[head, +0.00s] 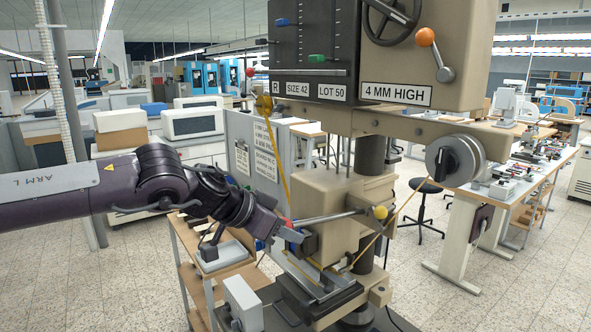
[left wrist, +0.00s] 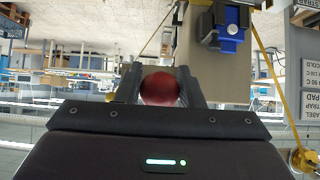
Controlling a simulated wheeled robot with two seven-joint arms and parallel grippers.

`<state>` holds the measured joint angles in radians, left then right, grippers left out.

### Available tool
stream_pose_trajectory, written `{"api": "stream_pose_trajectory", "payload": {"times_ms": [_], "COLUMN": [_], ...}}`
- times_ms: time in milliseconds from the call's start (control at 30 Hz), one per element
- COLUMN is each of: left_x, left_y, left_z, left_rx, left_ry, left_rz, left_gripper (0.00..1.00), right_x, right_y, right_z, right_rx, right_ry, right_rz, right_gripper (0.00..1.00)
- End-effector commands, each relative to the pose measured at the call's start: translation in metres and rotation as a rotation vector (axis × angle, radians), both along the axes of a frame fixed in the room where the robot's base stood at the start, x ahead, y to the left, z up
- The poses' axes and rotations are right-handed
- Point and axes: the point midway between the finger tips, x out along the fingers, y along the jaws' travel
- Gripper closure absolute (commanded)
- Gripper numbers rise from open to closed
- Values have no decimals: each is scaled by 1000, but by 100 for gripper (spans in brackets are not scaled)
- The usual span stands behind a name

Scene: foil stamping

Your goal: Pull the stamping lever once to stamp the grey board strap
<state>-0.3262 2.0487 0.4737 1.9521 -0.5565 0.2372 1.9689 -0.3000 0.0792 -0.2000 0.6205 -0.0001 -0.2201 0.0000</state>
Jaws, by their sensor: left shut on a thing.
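A large beige stamping machine (head: 345,200) stands in the middle of the head view. A metal lever rod (head: 328,217) runs across its front, with a yellow ball (head: 380,212) near its right end. My left gripper (head: 284,228) comes in from the left and is at the rod's left end. It is shut on a red ball knob, which shows between the fingers in the left wrist view (left wrist: 160,89). A second lever with an orange knob (head: 426,37) is at the upper right of the machine. I cannot make out the grey board strap. My right gripper is out of view.
A round grey dial with a black handle (head: 450,160) sticks out on the machine's right. A shelved cart (head: 190,262) stands below my left arm. A workbench (head: 525,175) and a black stool (head: 420,195) are at the right. Open tiled floor lies around.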

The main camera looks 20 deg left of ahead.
Motion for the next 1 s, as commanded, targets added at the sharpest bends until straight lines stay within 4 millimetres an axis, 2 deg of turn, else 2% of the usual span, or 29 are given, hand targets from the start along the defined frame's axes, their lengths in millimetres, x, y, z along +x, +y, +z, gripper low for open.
{"api": "stream_pose_trajectory", "payload": {"times_ms": [33, 100, 267, 533, 767, 1000], "left_x": [0, 0, 1, 5, 8, 16], "left_y": [1, 1, 0, -2, -3, -7], "left_z": [12, 18, 22, 50, 58, 82], "left_rx": [0, 1, 0, 1, 0, 1], "left_ry": [0, 1, 1, -1, -1, -3], "left_rz": [2, 2, 3, 4, 4, 5], "left_gripper": [95, 95, 95, 95, 95, 95], "right_x": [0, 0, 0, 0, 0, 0], "right_y": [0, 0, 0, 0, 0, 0], "right_z": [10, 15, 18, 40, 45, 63], "right_rx": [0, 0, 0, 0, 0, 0], "right_ry": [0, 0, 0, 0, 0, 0], "right_rz": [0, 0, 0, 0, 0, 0], "right_gripper": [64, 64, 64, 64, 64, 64]}}
